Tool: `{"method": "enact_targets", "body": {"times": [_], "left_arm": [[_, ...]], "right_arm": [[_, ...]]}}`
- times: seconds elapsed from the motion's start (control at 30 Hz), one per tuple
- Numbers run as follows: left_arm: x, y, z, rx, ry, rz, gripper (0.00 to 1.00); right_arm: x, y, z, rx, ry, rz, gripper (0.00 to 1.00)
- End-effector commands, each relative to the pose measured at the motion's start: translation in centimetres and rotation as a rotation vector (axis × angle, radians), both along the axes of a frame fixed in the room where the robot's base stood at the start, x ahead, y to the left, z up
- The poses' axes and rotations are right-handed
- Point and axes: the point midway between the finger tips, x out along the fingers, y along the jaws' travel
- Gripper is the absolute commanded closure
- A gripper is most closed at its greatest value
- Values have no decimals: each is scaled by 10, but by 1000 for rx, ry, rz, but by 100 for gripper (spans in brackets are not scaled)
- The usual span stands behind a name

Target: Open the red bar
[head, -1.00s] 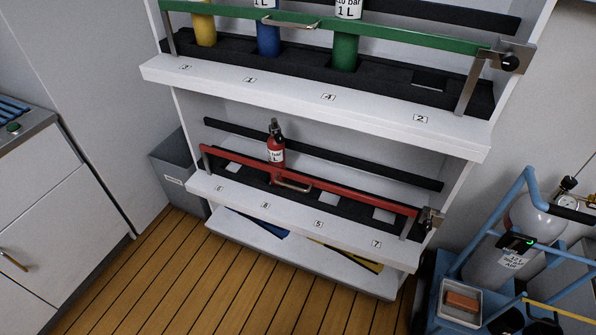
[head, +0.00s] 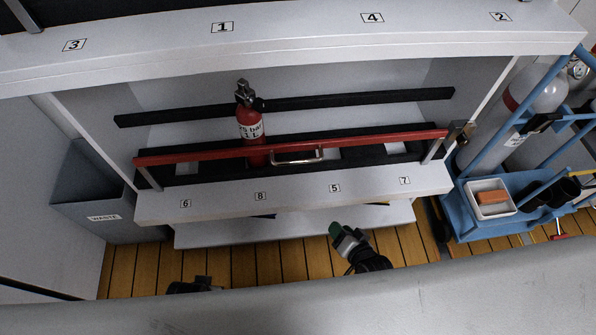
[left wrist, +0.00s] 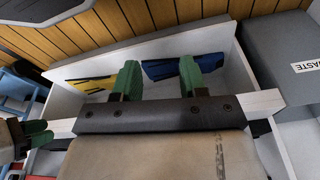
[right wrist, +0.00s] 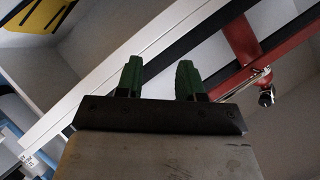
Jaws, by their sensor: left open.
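The red bar (head: 215,153) lies across the front of the lower shelf in the head view, in front of a red cylinder (head: 250,124). Its metal handle (head: 297,156) is near the middle, and a latch (head: 460,132) is at its right end. The bar also crosses the right wrist view (right wrist: 290,48). My right gripper (head: 342,234) is below and in front of the shelf, apart from the bar; its green fingers are spread and empty (right wrist: 159,78). My left gripper (left wrist: 159,78) is open and empty; the head view shows only a dark part of it at the bottom.
The upper shelf's white edge (head: 290,38) overhangs the bar. A grey waste bin (head: 95,195) stands left. A blue trolley (head: 470,217) with a white tray (head: 480,205) stands right. Blue (left wrist: 180,67) and yellow (left wrist: 88,84) items lie on the bottom shelf.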

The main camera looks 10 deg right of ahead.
Motion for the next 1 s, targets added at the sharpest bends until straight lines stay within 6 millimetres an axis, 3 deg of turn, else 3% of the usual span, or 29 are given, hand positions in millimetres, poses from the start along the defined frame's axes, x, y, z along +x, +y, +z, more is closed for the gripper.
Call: {"method": "enact_targets", "body": {"times": [0.1,0.2,0.4,0.5,0.67,1.0], "left_arm": [[14,-2,26,-5,-37,5,57],[15,-1,58,-5,-57,8,57],[6,1,107,-5,-84,13,57],[1,2,120,-5,-89,14,57],[-2,3,130,-5,-92,15,57],[-3,3,128,-6,-95,15,57]], "right_arm": [[33,21,26,240,-135,-35,62],[48,37,57,440,-217,-47,62],[56,55,103,737,-302,-44,62],[57,59,116,816,-317,-39,62],[64,63,125,857,-325,-38,62],[119,87,135,855,-325,-38,62]]}}
